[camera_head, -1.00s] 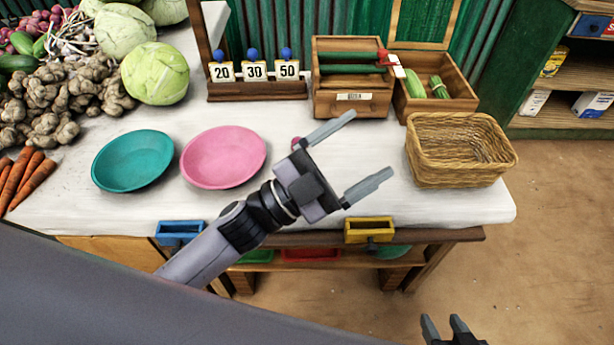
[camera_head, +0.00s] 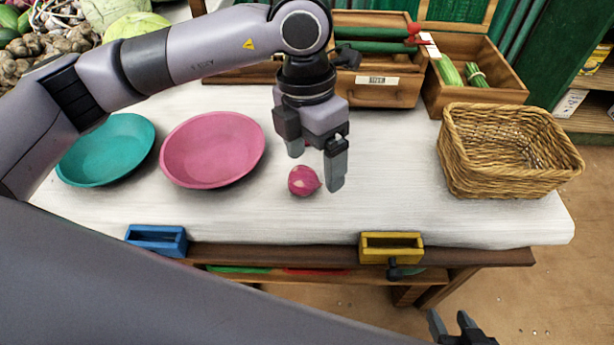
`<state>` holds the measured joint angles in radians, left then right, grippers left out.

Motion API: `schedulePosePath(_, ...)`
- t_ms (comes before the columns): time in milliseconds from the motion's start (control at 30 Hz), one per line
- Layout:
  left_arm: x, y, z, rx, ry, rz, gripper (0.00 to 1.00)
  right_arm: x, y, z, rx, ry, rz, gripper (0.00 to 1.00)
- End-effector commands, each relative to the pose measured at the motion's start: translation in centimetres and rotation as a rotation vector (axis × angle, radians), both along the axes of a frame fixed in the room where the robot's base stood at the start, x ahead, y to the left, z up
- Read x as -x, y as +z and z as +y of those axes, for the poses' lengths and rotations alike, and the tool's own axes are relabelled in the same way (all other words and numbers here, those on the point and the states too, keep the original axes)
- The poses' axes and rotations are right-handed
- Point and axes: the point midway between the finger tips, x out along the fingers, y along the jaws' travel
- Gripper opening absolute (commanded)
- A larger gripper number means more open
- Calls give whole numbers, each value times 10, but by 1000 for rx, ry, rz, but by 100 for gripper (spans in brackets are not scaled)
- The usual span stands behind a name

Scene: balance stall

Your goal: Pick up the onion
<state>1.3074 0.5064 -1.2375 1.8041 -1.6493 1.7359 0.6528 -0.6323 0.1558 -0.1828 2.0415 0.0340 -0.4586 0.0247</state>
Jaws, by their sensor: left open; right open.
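A small pink-red onion (camera_head: 303,181) lies on the white tabletop (camera_head: 390,200), just right of the pink plate. My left gripper (camera_head: 316,168) points down above and behind the onion, its fingers apart with nothing between them that I can make out. One fingertip hangs just right of the onion, the other up and to its left. Whether a finger touches the onion cannot be told. A bit of a second reddish thing shows behind the fingers, mostly hidden. My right gripper (camera_head: 452,322) is open and empty at the bottom edge, in front of the table.
A pink plate (camera_head: 166,160) and a teal plate (camera_head: 64,166) stand left of the onion. A wicker basket (camera_head: 510,180) stands at the right. Wooden crates (camera_head: 378,90) are behind. Blue (camera_head: 157,239) and yellow (camera_head: 391,246) boxes hang on the front edge.

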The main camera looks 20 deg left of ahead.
Motion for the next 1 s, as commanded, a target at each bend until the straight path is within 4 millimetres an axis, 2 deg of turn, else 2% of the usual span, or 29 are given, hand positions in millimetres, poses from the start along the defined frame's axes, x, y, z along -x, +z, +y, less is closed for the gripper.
schedulePosePath(100, -12, 3, 18, -89, 30, -56, 86, -1, -4, 1, -1, 0, 0, 51)
schedulePosePath(200, -15, -2, 23, -115, 39, -69, 86, -1, -5, 1, -3, 0, 1, 51)
schedulePosePath(467, -16, -26, 23, -114, 38, -68, 86, 0, -7, 1, -3, 0, 2, 51)
schedulePosePath(700, -16, -61, 23, -112, 37, -67, 86, 3, -12, 2, -6, -2, 9, 51)
schedulePosePath(967, -17, -65, 23, -111, 36, -70, 86, 4, -13, 2, -7, -3, 12, 51)
schedulePosePath(1000, -17, -65, 23, -111, 36, -70, 73, 4, -12, 2, -7, -3, 12, 51)
